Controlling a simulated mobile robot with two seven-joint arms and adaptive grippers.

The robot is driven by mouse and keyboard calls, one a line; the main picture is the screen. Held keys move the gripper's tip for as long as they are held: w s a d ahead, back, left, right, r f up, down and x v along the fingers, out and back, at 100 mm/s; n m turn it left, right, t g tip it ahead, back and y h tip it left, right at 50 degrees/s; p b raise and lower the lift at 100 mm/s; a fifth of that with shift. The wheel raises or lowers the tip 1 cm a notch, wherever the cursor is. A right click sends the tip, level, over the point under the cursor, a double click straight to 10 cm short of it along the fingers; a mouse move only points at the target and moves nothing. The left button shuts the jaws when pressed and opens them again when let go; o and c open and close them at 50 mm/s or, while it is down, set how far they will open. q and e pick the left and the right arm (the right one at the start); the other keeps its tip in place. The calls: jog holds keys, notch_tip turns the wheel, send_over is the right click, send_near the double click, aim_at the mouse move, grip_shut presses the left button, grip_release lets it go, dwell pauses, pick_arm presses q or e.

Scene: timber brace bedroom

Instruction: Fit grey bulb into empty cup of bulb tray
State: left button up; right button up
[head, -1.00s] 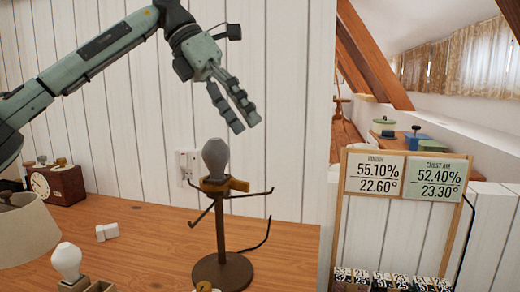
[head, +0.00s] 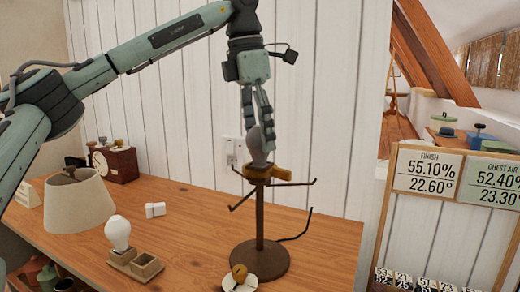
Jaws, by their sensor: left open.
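The grey bulb (head: 256,148) stands upright in the top holder of a dark lamp stand (head: 260,215) with several thin side arms. My left gripper (head: 258,122) points down over the bulb, its open fingers at the bulb's upper part. One finger partly covers the bulb, and I cannot tell whether they touch. The bulb tray (head: 122,258) is a small brown block on the table at lower left. A white bulb (head: 118,233) sits in its left cup. Its right cup (head: 147,262) is empty. My right gripper is not in view.
A lampshade (head: 76,203) stands left of the tray. A white block (head: 155,210) and a clock (head: 115,164) lie behind it on the wooden table (head: 190,235). A white dish (head: 239,280) is near the stand's base. A sign board (head: 425,170) stands at right.

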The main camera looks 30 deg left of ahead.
pick_arm(q)
jog(key=shift+f, duration=0.25)
jog(key=c, duration=1.2)
jog(key=shift+c, duration=0.2)
jog(key=shift+r, duration=0.1)
jog(key=shift+r, duration=0.6)
notch_tip(320, 180, up, 3)
jog(key=shift+d+f, duration=0.1)
jog(key=shift+f, duration=0.1)
jog(key=shift+s+a+r, duration=0.4)
jog(key=shift+a+r, duration=0.1)
jog(key=shift+a, duration=0.1)
jog(key=shift+s+a+r, duration=0.35)
jog(key=shift+a+r, duration=0.15)
jog(key=shift+a, duration=0.1)
jog(key=s+a+r+p, duration=0.1)
jog(key=s+a+r, duration=0.4)
jog(key=a, duration=0.2)
jog(key=shift+a, duration=0.2)
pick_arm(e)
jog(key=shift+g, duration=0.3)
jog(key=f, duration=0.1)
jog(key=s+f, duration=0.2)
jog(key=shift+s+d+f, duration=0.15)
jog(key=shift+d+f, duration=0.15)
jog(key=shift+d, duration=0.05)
